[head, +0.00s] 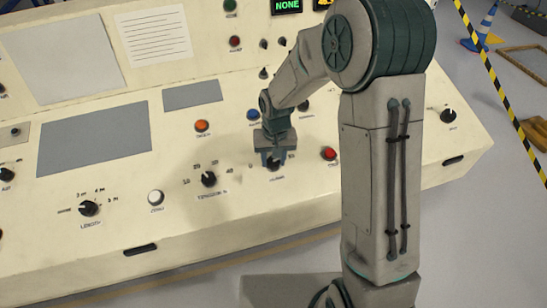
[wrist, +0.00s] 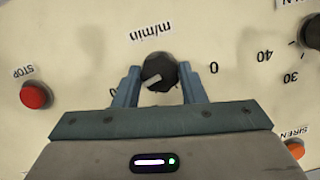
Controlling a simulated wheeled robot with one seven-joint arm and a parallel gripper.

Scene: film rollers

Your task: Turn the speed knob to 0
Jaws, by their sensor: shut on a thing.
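The speed knob (wrist: 160,71) is a round black knob beside an upside-down "m/min" label in the wrist view. Its pale pointer mark points to the lower left there, away from the "0" printed to its right. My gripper (wrist: 159,82) has one finger on each side of the knob and is shut on it. In the head view my gripper (head: 273,158) reaches down to the sloped panel, and the knob (head: 274,167) shows only partly beneath the fingers. Part of the scale is hidden by my gripper.
A red stop button (wrist: 34,95) is left of the knob in the wrist view; it also shows in the head view (head: 329,153). Another black knob (head: 208,179) is to the left. Orange (head: 202,125) and blue (head: 253,115) buttons are behind. The console front edge is clear.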

